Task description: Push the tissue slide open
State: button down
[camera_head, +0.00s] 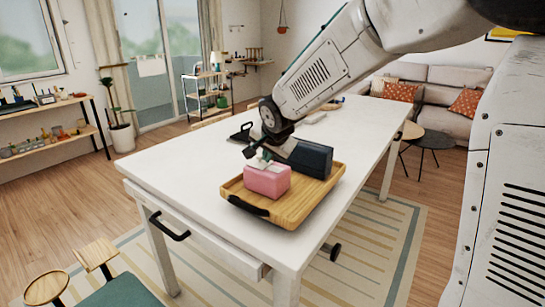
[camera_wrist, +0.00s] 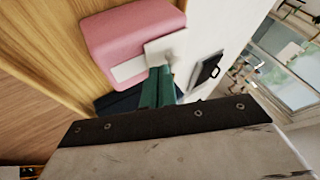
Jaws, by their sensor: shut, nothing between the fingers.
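A pink tissue box (camera_head: 268,183) sits on the wooden tray on the white table; its pink body fills the upper middle of the wrist view (camera_wrist: 128,36). White pieces, seemingly the slide (camera_wrist: 128,69), show at its top beside my fingertips. My gripper (camera_head: 258,155) is over the box's top in the head view. In the wrist view its green fingers (camera_wrist: 160,70) are together and empty, with their tips at the white piece. I cannot tell whether they touch it. The fingers and wrist hide part of the slide and the box top.
A dark box (camera_head: 314,160) stands on the tray (camera_head: 308,199) right behind the pink box. A black-handled flat thing (camera_head: 241,133) lies farther back on the table (camera_head: 190,160). The table's left part is clear. A drawer with a black handle (camera_head: 170,228) is in the front.

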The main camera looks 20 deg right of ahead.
jog(key=shift+s+d, duration=0.1)
jog(key=shift+s+d, duration=0.1)
jog(key=shift+s, duration=0.15)
jog(key=shift+s+d, duration=0.45)
jog(key=shift+s, duration=0.15)
jog(key=shift+s+d, duration=0.4)
jog(key=shift+s, duration=0.2)
jog(key=v, duration=1)
jog(key=s+d+f+n+g, duration=0.1)
jog(key=s+n+g, duration=0.1)
jog(key=s, duration=0.8)
jog(key=s+d+f+n+g, duration=0.2)
jog(key=s+n, duration=0.2)
jog(key=s, duration=0.6)
jog(key=s+d+f+n+g, duration=0.2)
jog(key=s+n, duration=0.1)
jog(key=s, duration=0.8)
jog(key=shift+f, duration=0.2)
jog(key=shift+s, duration=0.1)
